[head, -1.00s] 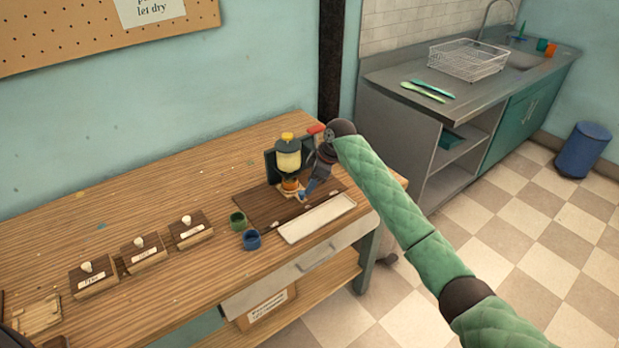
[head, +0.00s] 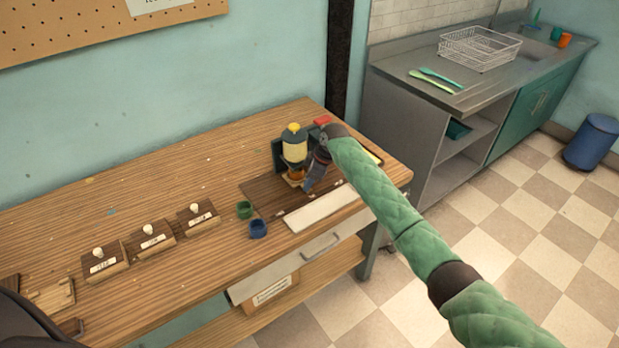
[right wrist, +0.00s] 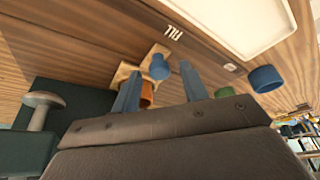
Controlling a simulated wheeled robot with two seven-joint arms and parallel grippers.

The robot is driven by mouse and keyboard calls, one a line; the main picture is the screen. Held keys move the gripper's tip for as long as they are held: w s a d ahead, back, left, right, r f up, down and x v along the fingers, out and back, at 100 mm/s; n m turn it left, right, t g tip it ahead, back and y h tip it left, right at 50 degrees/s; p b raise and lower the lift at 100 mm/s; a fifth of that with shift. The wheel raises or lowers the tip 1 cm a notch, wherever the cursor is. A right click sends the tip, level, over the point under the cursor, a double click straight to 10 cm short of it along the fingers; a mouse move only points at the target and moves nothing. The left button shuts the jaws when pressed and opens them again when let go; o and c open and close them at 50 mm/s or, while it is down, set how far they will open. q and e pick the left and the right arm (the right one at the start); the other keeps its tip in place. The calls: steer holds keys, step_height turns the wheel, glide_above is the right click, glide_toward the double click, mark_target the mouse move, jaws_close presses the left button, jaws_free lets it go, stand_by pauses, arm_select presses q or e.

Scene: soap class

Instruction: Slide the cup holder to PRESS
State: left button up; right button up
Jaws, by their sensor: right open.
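The cup holder (right wrist: 118,77) is a light wooden piece on a dark board, with a blue knob (right wrist: 160,67) and an orange cup (right wrist: 147,92) on it. In the head view the orange cup (head: 296,174) stands below the yellow soap dispenser (head: 294,147). My right gripper (head: 307,190) is beside the holder, fingers pointing down. In the right wrist view its blue fingers (right wrist: 160,73) are apart, with the knob appearing between their tips; contact cannot be told. The left finger partly hides the orange cup. A FILL label (right wrist: 173,33) is on the board; no PRESS label is readable.
A green cup (head: 244,210) and a blue cup (head: 257,229) stand left of the board. A white tray (head: 320,207) lies along the board's front. Several labelled wooden blocks (head: 152,238) with pale knobs sit further left on the table.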

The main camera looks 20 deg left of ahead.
steer(key=shift+f, duration=0.15)
